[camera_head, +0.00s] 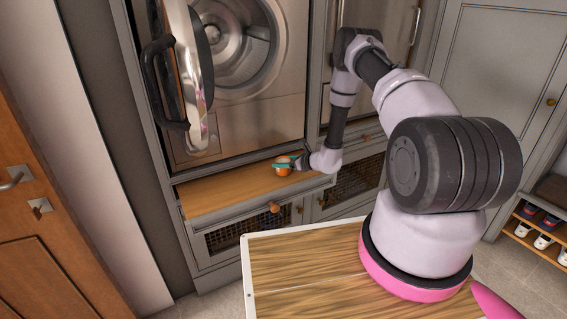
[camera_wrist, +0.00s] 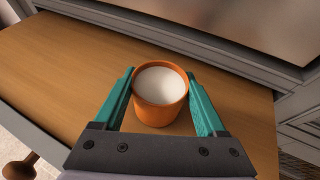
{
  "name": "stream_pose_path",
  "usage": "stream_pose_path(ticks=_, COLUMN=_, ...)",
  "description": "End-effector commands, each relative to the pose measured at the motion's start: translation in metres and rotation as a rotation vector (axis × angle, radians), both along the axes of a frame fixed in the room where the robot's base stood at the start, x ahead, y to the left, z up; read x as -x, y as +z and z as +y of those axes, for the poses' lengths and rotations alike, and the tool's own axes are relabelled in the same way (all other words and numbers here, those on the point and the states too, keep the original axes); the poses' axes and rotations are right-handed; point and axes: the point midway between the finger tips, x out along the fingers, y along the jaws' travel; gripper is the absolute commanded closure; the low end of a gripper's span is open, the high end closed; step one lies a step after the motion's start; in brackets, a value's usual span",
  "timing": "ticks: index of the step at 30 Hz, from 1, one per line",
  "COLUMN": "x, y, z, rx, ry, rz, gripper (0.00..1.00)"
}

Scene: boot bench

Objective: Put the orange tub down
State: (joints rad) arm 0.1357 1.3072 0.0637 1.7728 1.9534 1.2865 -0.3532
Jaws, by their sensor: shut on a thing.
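The orange tub (camera_wrist: 160,115) has a white inside or filling and sits upright between the teal fingers of my gripper (camera_wrist: 160,100) in the wrist view. My gripper (camera_head: 286,163) is shut on it. In the head view the tub (camera_head: 283,170) is small and partly covered by a teal finger. It is over the wooden surface of the pulled-out shelf (camera_head: 225,192) below the washing machine. I cannot tell whether its base touches the wood.
The washing machine (camera_head: 245,110) stands behind the shelf with its round door (camera_head: 190,75) swung open at the left. The shelf's wood is clear left of the tub. A wooden knob (camera_wrist: 20,167) sticks out in front. Shoes (camera_head: 543,241) are on a rack at the right.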

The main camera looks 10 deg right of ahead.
Motion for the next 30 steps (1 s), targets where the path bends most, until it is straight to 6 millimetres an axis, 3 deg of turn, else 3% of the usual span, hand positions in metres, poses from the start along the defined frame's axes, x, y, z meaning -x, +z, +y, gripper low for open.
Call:
stream_pose_path(ticks=2, x=0.0, y=-0.003, z=0.0, rx=-0.001, ry=0.0, rz=0.001, gripper=0.99)
stream_pose_path(ticks=3, x=0.0, y=-0.003, z=0.0, rx=0.0, ry=0.0, rz=0.0, gripper=0.15)
stream_pose_path(ticks=4, x=0.0, y=-0.002, z=0.0, rx=0.0, ry=0.0, rz=0.0, gripper=0.04)
stream_pose_path(ticks=5, x=0.0, y=-0.002, z=0.0, rx=0.0, ry=0.0, rz=0.0, gripper=0.0)
stream_pose_path(ticks=14, x=0.0, y=0.002, z=0.0, rx=0.0, ry=0.0, rz=0.0, gripper=0.0)
stream_pose_path(ticks=17, x=0.008, y=0.005, z=-0.008, rx=0.0, ry=-0.002, rz=0.002, gripper=0.0)
stream_pose_path(ticks=30, x=0.07, y=0.039, z=-0.06, rx=-0.001, ry=-0.003, rz=0.002, gripper=0.0)
